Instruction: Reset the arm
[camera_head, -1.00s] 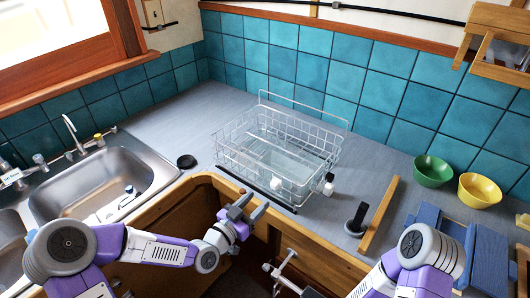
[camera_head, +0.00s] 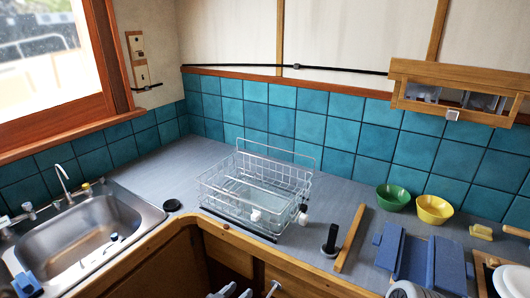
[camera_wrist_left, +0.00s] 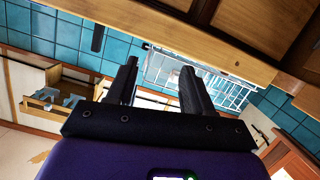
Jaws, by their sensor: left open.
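My left gripper (camera_head: 231,290) shows only at the bottom edge of the head view, in front of the wooden cabinet fronts and below the counter edge. Most of its arm is out of that view. In the left wrist view its two dark fingers (camera_wrist_left: 158,72) stand apart with nothing between them. The wire dish rack (camera_wrist_left: 215,75) shows beyond the fingers there, and the gripper is clear of it. My right gripper is not in view. A small pale part at the bottom right of the head view may belong to my right arm.
The grey counter holds the wire dish rack (camera_head: 245,210), a green bowl (camera_head: 392,198), a yellow bowl (camera_head: 434,210), a wooden bar (camera_head: 350,238) and a blue rack (camera_head: 425,258). A steel sink (camera_head: 85,235) is at left. A wooden shelf (camera_head: 455,75) hangs at upper right.

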